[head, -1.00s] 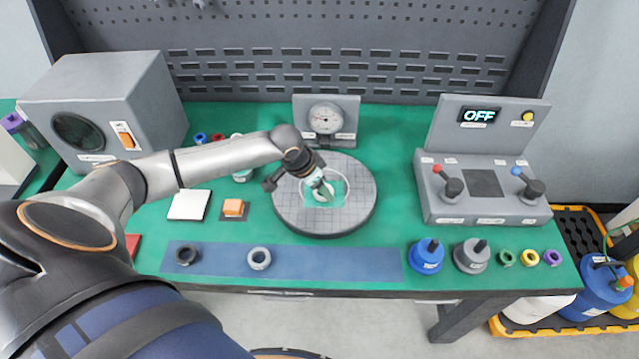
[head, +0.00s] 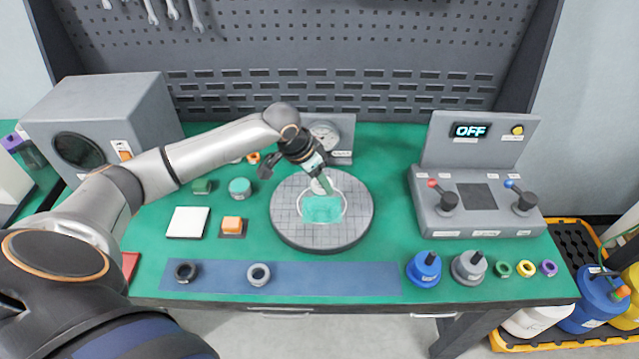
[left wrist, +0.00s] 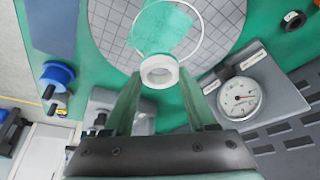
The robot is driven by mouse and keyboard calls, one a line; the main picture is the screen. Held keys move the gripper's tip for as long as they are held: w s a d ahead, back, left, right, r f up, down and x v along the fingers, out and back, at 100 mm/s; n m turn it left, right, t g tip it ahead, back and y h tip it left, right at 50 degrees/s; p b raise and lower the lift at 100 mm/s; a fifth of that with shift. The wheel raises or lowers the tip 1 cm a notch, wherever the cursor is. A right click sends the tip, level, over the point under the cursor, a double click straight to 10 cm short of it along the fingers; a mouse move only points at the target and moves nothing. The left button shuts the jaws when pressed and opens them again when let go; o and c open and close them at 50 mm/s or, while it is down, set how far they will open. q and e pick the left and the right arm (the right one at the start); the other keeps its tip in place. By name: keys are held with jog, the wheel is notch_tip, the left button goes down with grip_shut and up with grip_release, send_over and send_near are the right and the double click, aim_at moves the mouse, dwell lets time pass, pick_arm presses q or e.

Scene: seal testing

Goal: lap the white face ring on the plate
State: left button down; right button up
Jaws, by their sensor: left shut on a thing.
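The round grey lapping plate (head: 287,222) stands mid-table, with a gridded top, a thin white circle and a teal patch (head: 322,209) inside it. My left gripper (head: 323,183) reaches over the plate's rear half. In the left wrist view my left gripper (left wrist: 160,82) is shut on the white face ring (left wrist: 160,84), held between the green fingertips. The ring is at the circle's rear edge, beside the teal patch. Fingers partly hide the ring (head: 317,187) in the head view. I cannot tell whether it touches the plate. My right gripper is not in view.
A dial gauge stand (head: 342,139) stands just behind the plate. A blue mat (head: 330,280) with dark and grey rings lies in front. A white pad (head: 187,222) and orange block (head: 232,223) are left. A control box with levers (head: 480,213) and several knobs and rings are right.

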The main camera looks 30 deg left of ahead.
pick_arm(q)
jog(key=b, duration=0.1)
send_over(324, 209)
jog(key=s, duration=0.1)
jog(key=shift+s+a+f, duration=0.1)
jog(key=shift+a+f, duration=0.05)
jog(key=shift+f, duration=1.4)
jog(key=shift+s+a+f, duration=0.1)
jog(key=shift+f, duration=1.4)
jog(key=shift+f, duration=0.1)
jog(key=shift+f+b, duration=0.6)
jog(key=shift+f, duration=0.25)
jog(key=c, duration=0.7)
grip_release()
jog(key=shift+f, duration=0.1)
jog(key=c, duration=0.8)
jog(key=shift+r+p, duration=0.7)
jog(key=shift+p, duration=0.35)
jog(key=shift+c, duration=0.2)
